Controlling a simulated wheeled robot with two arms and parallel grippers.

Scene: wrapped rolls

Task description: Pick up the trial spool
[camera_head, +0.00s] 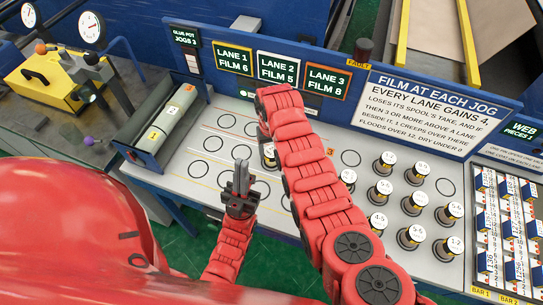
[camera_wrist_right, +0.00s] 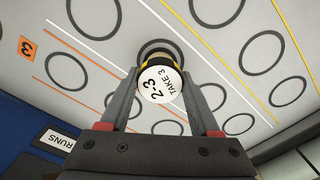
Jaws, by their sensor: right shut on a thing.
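A spool (camera_wrist_right: 160,84) with a white top reading "2-3 TAKE 3" sits between the fingers of my right gripper (camera_wrist_right: 157,100) in the right wrist view. The fingers are shut on its sides. A dark ring shows behind it; I cannot tell whether the spool touches the board. In the head view the spool is mostly hidden behind my red right arm, with a part showing at its left edge (camera_head: 268,155). My left gripper (camera_head: 240,178) is over the board's front edge, its fingers close together with nothing visible in them; whether they are fully shut is unclear.
The pale board (camera_head: 205,190) has empty ringed spots in lanes. Several white-topped spools (camera_head: 412,203) stand at its right. A rack of blue and white cards (camera_head: 500,215) is farther right. A roller (camera_head: 170,125) and yellow machine (camera_head: 55,80) are at left. Lane signs (camera_head: 277,67) stand behind.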

